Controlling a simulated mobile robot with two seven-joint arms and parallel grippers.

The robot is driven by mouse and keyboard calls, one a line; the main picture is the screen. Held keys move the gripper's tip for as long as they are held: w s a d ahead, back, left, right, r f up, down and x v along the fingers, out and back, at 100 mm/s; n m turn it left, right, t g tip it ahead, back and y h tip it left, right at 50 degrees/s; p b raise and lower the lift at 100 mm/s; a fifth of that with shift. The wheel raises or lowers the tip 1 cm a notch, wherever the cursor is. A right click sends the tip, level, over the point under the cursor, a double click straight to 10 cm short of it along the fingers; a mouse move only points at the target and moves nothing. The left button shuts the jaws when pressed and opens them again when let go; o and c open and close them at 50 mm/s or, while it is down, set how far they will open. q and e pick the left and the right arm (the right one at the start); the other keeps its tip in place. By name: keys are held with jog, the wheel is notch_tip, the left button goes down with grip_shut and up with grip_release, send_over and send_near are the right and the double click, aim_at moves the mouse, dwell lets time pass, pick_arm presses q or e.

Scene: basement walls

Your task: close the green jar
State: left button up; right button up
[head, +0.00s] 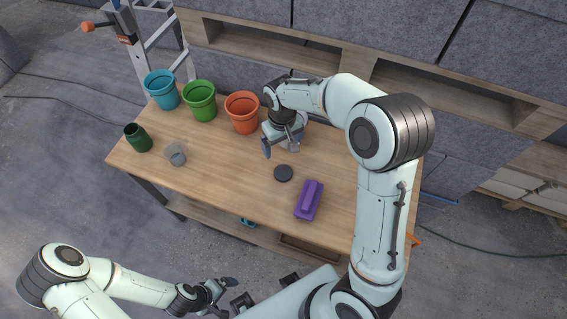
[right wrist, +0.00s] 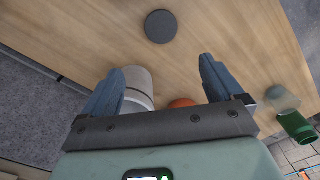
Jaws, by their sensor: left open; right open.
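The dark green open jar (head: 138,139) stands at the left of the wooden table; it also shows at the right of the right wrist view (right wrist: 297,126). A flat dark grey round lid (head: 283,173) lies mid-table; it shows at the top of the right wrist view (right wrist: 160,26). My right gripper (head: 281,148) is open and empty above the table, just behind the lid in the head view. A whitish container (right wrist: 138,82) is partly hidden by its left finger. My left gripper (head: 226,297) is open and empty, low in front of the table.
Blue (head: 162,89), green (head: 200,101) and orange (head: 242,112) pots stand along the back edge. A small grey cup-like thing (head: 176,155) is beside the jar. A purple block-like object (head: 308,200) lies right of the lid. The front-left tabletop is clear.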

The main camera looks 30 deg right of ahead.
jog(key=shift+s+a, duration=0.15)
jog(key=shift+s, duration=0.05)
send_over(282, 171)
jog(key=f, duration=0.8)
jog(key=shift+w+d+f, duration=0.1)
jog(key=shift+w+d, duration=0.1)
jog(key=shift+w, duration=0.05)
jog(key=f, duration=0.5)
jog(key=shift+s+a+f, duration=0.1)
jog(key=shift+s+a, duration=0.05)
jog(key=shift+s, duration=0.1)
jog(key=c, duration=1.2)
